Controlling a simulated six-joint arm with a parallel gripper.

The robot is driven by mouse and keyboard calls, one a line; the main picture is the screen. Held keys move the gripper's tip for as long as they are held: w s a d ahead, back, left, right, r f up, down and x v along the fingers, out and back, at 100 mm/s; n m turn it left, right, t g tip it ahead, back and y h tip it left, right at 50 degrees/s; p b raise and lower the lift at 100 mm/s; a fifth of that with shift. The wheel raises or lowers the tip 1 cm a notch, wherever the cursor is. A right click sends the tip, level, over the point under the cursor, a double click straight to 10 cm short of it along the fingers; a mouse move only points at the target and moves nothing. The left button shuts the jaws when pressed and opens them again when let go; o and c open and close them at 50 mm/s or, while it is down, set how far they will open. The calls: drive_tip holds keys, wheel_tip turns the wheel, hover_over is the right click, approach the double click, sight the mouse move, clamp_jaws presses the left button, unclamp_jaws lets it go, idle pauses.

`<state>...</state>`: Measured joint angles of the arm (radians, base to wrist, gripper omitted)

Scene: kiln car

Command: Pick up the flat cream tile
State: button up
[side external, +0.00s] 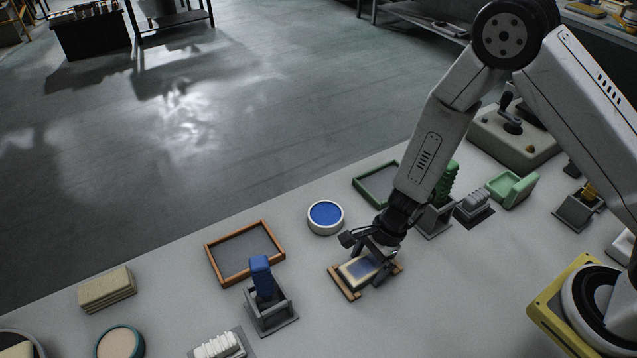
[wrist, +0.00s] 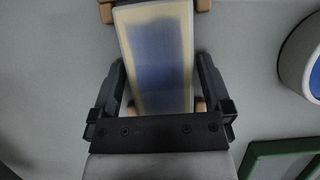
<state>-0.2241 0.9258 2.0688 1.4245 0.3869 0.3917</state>
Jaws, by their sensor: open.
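A flat cream tile (side external: 358,270) with a blue patch in its middle lies on a small wooden rack (side external: 346,291). In the wrist view the tile (wrist: 158,50) sits between my fingers, turned slightly relative to them. My gripper (side external: 372,272) is over the tile from above, open, with one finger on each side. In the wrist view my gripper (wrist: 160,72) has only narrow gaps between its fingers and the tile's long edges; I cannot tell whether either touches. The tile's near end is partly hidden by the gripper body.
A round white pot with blue contents (side external: 325,216) stands behind the rack. A brown-framed tray (side external: 213,264) and a grey stand with a blue block (side external: 270,312) are to the left. A green-framed tray (side external: 367,180) is behind. Bare table (side external: 430,320) lies in front.

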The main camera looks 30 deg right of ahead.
sight(368, 264)
drive_tip(key=shift+c, duration=0.2)
clamp_jaws()
drive_tip(key=shift+r, duration=0.1)
wheel_tip(368, 264, up, 10)
idle(0.9)
idle(0.5)
